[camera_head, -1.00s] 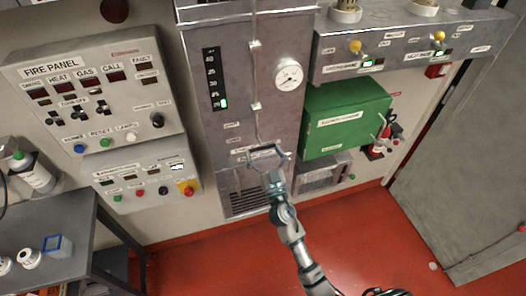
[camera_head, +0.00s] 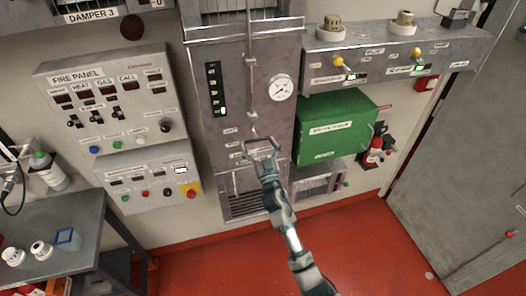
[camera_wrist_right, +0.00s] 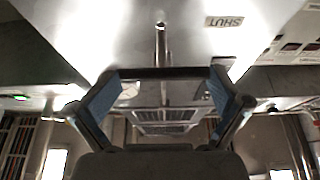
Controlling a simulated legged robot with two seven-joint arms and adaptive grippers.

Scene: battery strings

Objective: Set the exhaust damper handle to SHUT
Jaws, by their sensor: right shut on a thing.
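The exhaust damper handle is a dark crossbar (camera_wrist_right: 160,73) at the end of a metal rod in the right wrist view. In the head view the rod (camera_head: 250,75) runs down the front of the grey damper cabinet (camera_head: 270,50). My right gripper (camera_head: 262,146) is at the rod's lower end. In the right wrist view my right gripper (camera_wrist_right: 160,92) is shut on the crossbar, with a blue pad at each end. The SHUT label (camera_wrist_right: 224,21) appears upside down, right of the rod.
A round gauge (camera_head: 281,88) and a vertical scale (camera_head: 215,90) sit on the cabinet. A green box (camera_head: 335,125) is close on the right, the fire panel (camera_head: 110,95) on the left. A grey table (camera_head: 75,215) stands at lower left. Red floor (camera_head: 370,240) lies open in front.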

